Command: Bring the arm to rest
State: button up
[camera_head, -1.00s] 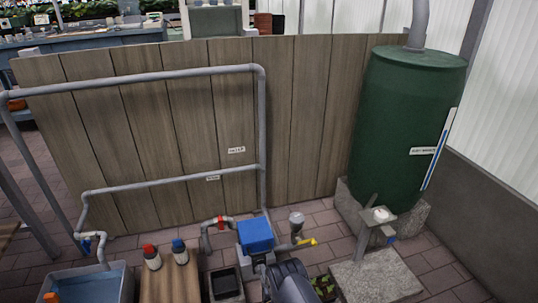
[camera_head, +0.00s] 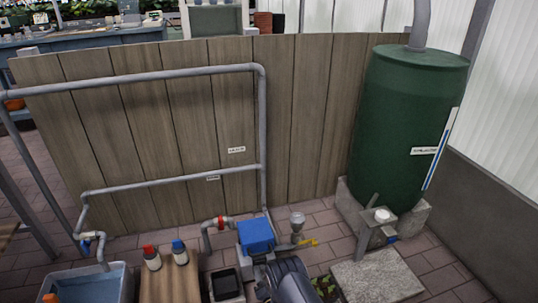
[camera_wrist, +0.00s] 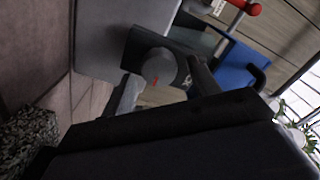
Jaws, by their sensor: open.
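My gripper (camera_wrist: 165,86) shows in the wrist view as two dark fingers standing apart above a broad dark body. It is open, and nothing is seen held between the fingers. In the head view a dark rounded part of my arm (camera_head: 290,279) shows at the bottom centre, low beside the blue-topped pump box (camera_head: 256,236). The fingertips cannot be made out there. In the wrist view a blue box (camera_wrist: 238,68) and a grey round part with a red mark (camera_wrist: 159,67) lie beyond the fingers.
A green barrel (camera_head: 405,130) stands on blocks at the right. Grey pipes (camera_head: 264,120) run along a wooden panel (camera_head: 305,110). A yellow-handled valve (camera_head: 310,242) is near the pump. Two bottles (camera_head: 152,258) stand on a wooden top at the left, beside a blue-grey tub (camera_head: 115,285).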

jog(key=shift+a+r+n, duration=0.1)
jog(key=shift+a+n, duration=0.05)
jog(key=shift+n, duration=4.85)
